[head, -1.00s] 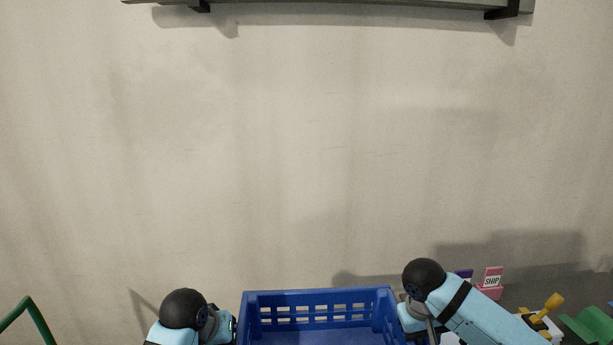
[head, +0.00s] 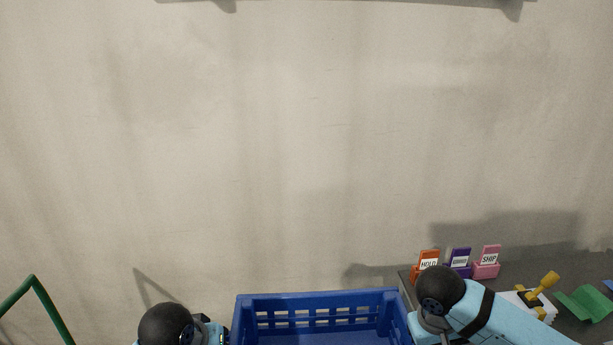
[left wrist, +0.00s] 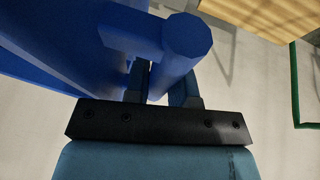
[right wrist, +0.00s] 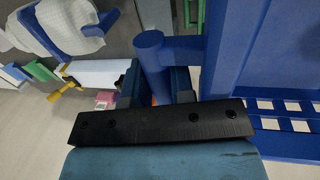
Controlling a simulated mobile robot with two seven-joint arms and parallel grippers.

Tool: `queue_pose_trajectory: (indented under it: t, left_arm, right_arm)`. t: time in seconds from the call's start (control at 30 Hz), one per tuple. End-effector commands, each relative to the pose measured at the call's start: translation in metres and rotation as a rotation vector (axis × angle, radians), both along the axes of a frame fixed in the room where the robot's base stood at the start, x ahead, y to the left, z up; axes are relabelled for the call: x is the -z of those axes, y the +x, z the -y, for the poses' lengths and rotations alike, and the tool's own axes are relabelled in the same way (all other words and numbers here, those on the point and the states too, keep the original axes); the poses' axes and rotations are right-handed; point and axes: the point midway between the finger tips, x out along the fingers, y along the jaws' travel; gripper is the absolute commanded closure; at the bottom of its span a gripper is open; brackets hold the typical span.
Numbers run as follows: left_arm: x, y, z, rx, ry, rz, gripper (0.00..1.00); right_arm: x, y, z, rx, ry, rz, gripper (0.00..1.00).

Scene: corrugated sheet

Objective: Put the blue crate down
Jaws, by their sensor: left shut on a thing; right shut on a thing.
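The blue crate (head: 318,300) is at the bottom middle of the head view, its lower part cut off by the frame edge. It is held between my two arms, and its inside looks empty where it shows. My left gripper (left wrist: 160,85) is shut on a blue bar of the crate (left wrist: 185,45) in the left wrist view. My right gripper (right wrist: 160,85) is shut on the crate's blue bar at the other side (right wrist: 152,55) in the right wrist view. In the head view both fingertips are hidden. What lies under the crate is not visible.
A grey surface (head: 545,268) at right bears an orange HOLD sign (head: 428,262), a purple sign (head: 460,258), a pink SHIP sign (head: 489,256), a yellow-handled tool (head: 540,288) and a green wavy piece (head: 585,303). A green frame (head: 40,300) stands at left. A plain wall is behind.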

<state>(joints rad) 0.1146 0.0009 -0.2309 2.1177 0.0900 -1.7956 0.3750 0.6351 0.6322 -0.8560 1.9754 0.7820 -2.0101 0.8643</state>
Motion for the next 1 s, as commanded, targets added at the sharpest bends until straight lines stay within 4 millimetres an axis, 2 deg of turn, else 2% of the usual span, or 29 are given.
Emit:
queue_pose_trajectory:
  t: [0.13,0.4,0.63,0.77,1.0]
  left_arm:
    - [-0.001,-0.004,0.0,-0.001,0.001,0.001,1.0]
    - [0.0,-0.027,0.0,-0.001,0.0,0.001,1.0]
    - [0.0,-0.038,0.0,-0.001,0.0,0.002,1.0]
    - [0.0,-0.033,0.0,-0.001,0.0,0.003,1.0]
    - [0.0,-0.007,0.0,-0.001,0.001,0.002,1.0]
  right_arm:
    - [-0.001,-0.004,0.001,0.001,-0.001,0.001,1.0]
    - [0.0,-0.027,0.001,0.001,-0.001,0.0,1.0]
    - [0.0,-0.038,0.0,0.002,-0.001,0.001,1.0]
    - [0.0,-0.033,0.0,0.002,0.0,0.001,1.0]
    - [0.0,-0.007,0.0,0.003,0.0,0.003,1.0]
